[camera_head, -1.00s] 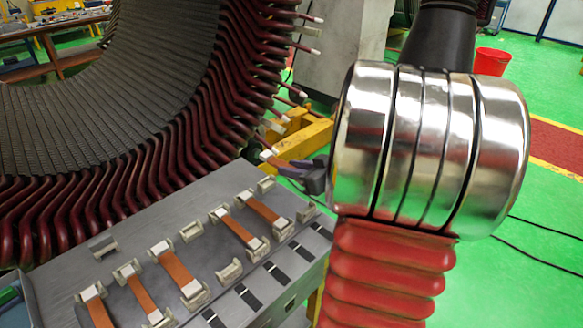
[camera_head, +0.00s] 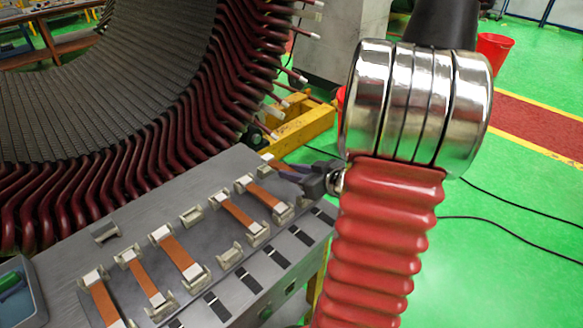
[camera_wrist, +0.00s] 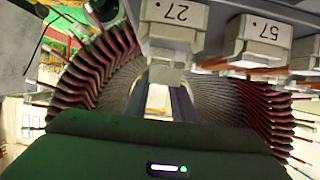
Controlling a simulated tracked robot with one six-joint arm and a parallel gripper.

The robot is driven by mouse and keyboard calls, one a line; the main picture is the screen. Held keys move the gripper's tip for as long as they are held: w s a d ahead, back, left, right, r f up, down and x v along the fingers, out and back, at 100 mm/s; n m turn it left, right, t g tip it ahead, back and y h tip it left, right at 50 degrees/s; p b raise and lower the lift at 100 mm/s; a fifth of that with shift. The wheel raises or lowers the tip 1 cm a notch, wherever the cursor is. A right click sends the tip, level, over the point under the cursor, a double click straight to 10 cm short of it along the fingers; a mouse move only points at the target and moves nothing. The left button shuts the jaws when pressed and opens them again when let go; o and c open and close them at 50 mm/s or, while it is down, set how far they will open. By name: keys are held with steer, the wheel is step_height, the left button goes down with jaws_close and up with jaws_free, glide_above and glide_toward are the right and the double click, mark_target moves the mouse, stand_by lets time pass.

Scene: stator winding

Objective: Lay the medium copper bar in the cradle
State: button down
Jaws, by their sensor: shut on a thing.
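My gripper (camera_head: 292,172) is at the far right end of the grey bench, low over its top. It is shut on what seems to be the copper bar. In the wrist view only a pale piece (camera_wrist: 158,98) shows between the fingers; the rest and its length are hidden. Several orange copper bars with white ends lie in cradles, such as one (camera_head: 180,256) in the middle row. A cradle with no bar has posts at its back (camera_head: 191,216) and front (camera_head: 229,253).
The large stator (camera_head: 60,110) with red coil ends (camera_head: 130,170) rises close behind the bench. A blue-grey tray (camera_head: 18,296) sits at the left.

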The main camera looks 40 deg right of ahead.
steer(key=shift+f, duration=1.55)
steer(key=c, duration=1.4)
jaws_free()
steer(key=shift+f, duration=0.1)
steer(key=shift+s, duration=0.1)
steer(key=v, duration=1.3)
steer(key=shift+s+r, duration=0.2)
steer(key=shift+s, duration=0.05)
steer(key=shift+w, duration=0.1)
